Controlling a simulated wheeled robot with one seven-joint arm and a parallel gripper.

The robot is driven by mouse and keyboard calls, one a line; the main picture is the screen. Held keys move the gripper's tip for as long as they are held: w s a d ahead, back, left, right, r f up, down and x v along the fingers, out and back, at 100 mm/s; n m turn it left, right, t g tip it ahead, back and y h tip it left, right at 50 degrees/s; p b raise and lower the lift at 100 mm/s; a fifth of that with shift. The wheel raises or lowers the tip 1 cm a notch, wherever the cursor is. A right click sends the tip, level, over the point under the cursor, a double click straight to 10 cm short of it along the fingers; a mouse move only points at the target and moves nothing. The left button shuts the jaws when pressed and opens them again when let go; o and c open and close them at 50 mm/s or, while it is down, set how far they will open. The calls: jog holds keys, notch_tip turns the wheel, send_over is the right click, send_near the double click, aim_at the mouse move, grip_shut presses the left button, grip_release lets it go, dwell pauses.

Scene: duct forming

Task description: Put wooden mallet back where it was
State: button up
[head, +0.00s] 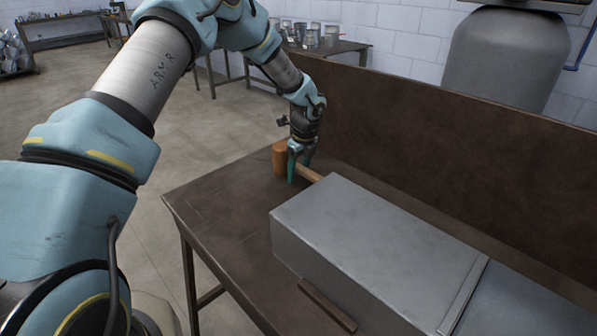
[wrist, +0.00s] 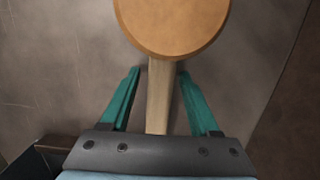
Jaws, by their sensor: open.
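The wooden mallet (head: 279,157) lies on the brown workbench (head: 215,195) near its far left corner, behind the grey metal duct. Its handle (head: 309,173) runs right and is partly hidden behind the duct. In the wrist view the round orange-brown mallet head (wrist: 172,22) is at the top, with the pale handle (wrist: 158,95) running down from it. My gripper (head: 299,176) is down at the handle, close to the head. Its teal fingers (wrist: 152,82) are open, one on each side of the handle, with gaps visible between.
The grey sheet-metal duct (head: 350,225) fills much of the bench close to the right of my gripper. A tall brown backboard (head: 420,140) stands along the rear edge. A brown bar (head: 327,305) lies along the duct's front. The bench's left end is clear.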

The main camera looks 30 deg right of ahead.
aim_at(303, 168)
notch_tip(303, 168, up, 12)
jog(key=s+b, duration=0.2)
jog(key=shift+d, duration=0.25)
jog(key=a+r+n, duration=0.3)
jog(key=a+n, duration=1.1)
jog(key=a, duration=0.9)
jog(key=s+a+n, duration=0.5)
jog(key=a+n, duration=0.4)
jog(key=a, duration=0.1)
jog(key=s+a+n, duration=0.5)
jog(key=a+n, duration=0.3)
jog(key=a, duration=0.1)
jog(key=shift+s+a+f+n+h, duration=0.15)
jog(key=shift+s+a+n+h, duration=0.15)
jog(key=shift+a+n, duration=0.1)
jog(key=shift+o, duration=0.2)
